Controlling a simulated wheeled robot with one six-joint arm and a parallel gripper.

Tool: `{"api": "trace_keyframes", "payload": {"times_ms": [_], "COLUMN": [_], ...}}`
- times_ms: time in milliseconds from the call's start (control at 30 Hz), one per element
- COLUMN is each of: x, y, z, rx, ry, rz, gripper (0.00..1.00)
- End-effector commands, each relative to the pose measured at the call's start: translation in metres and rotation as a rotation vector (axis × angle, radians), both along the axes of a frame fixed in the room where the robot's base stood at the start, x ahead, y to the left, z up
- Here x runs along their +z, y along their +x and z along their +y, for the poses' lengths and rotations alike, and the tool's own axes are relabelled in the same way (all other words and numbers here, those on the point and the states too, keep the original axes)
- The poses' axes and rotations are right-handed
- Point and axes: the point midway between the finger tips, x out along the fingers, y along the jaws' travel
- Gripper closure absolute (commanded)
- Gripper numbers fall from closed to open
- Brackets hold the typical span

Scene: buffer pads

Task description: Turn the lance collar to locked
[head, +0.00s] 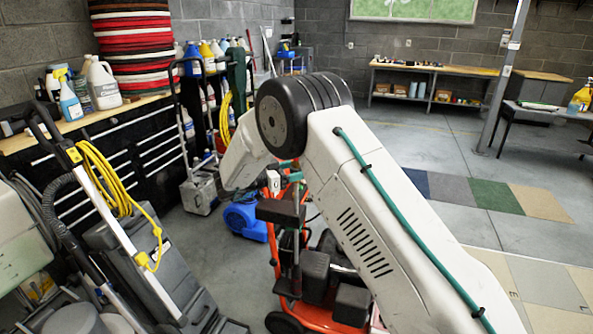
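I cannot make out the lance collar or its setting. An orange-framed wheeled machine (318,312) with dark blocks and an upright post stands on the floor at the centre, partly covered by my arm. My white arm rises from the lower right to a black elbow joint, then bends down to the left, above and behind the machine. I cannot pick out my gripper's fingers, so whether it touches anything is not shown.
A blue floor blower (245,220) sits just left of the orange machine. A grey machine with a yellow cord (118,182) fills the left front. A loaded hand truck (199,192) stands by the black drawer bench (105,150). Open floor with coloured pads (493,196) lies right.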

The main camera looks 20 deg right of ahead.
Motion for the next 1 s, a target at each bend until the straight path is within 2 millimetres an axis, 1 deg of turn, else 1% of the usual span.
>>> {"api": "trace_keyframes", "payload": {"times_ms": [133, 233, 500, 667, 800, 1000], "x": [0.0, 0.0, -0.001, 0.0, 0.0, 0.0], "y": [0.0, -0.001, -0.007, -0.01, -0.011, -0.011], "z": [0.001, 0.009, 0.054, 0.072, 0.077, 0.077], "rx": [0.0, 0.002, 0.003, 0.001, 0.0, 0.0], "ry": [0.0, 0.0, 0.0, 0.0, 0.0, 0.0], "rz": [0.001, 0.0, 0.0, -0.001, 0.0, 0.0], "gripper": [0.42, 0.42, 0.42, 0.42, 0.42, 0.42]}}
